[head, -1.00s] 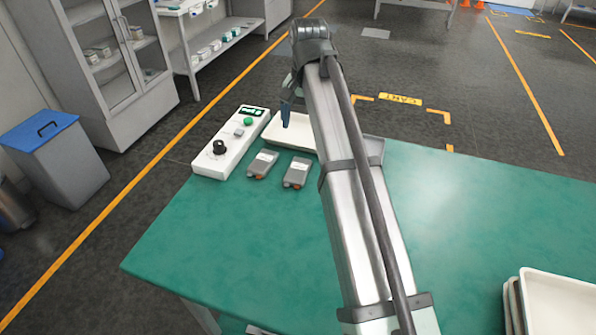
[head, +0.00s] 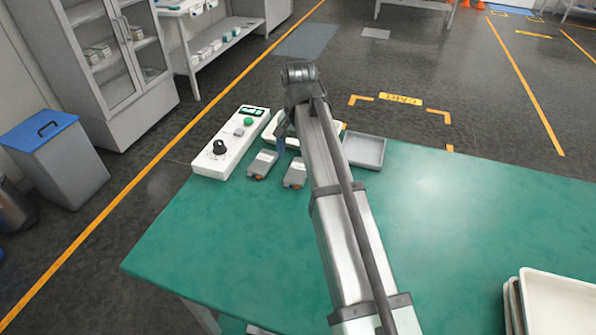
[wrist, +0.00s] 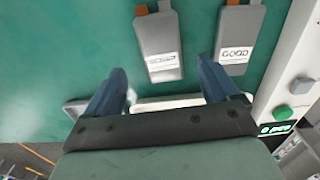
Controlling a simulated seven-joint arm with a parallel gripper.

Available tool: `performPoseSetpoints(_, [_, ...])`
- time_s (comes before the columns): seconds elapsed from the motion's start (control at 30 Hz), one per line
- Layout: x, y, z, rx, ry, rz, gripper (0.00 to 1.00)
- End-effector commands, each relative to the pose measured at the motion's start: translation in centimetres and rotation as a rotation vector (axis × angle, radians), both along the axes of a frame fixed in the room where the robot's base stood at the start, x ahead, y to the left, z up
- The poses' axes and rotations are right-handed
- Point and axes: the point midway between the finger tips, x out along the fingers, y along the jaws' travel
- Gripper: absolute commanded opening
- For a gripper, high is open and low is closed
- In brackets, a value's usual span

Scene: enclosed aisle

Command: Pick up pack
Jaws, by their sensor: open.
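Two grey packs lie on the green table. The left pack (head: 262,164) lies beside the control box and the right pack (head: 294,174) is partly bordered by my arm. In the wrist view the pack marked GOOD (wrist: 243,32) is on the right, nearer the control box. The other pack (wrist: 158,42), with a label I cannot read, is on the left, ahead of the space between my fingers. My gripper (wrist: 163,70) is open and empty. In the head view its blue finger (head: 281,142) shows just behind the packs, over the white tray.
A white control box (head: 228,145) with a knob and green button stands left of the packs. A white tray (head: 268,134), partly hidden by my arm, and a grey tray (head: 365,152) lie behind them. Stacked white trays (head: 560,300) stand at front right. The table's middle is clear.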

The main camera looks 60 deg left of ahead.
Motion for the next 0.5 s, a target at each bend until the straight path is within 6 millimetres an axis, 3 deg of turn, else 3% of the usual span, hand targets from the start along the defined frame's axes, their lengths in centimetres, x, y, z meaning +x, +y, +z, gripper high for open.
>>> performPoseSetpoints(0.33, [-0.3, 0.0, -4.1, -0.001, 0.001, 0.000, 0.88])
performPoseSetpoints(0.5, [-0.3, 0.0, -4.9, 0.000, 0.000, 0.000, 0.88])
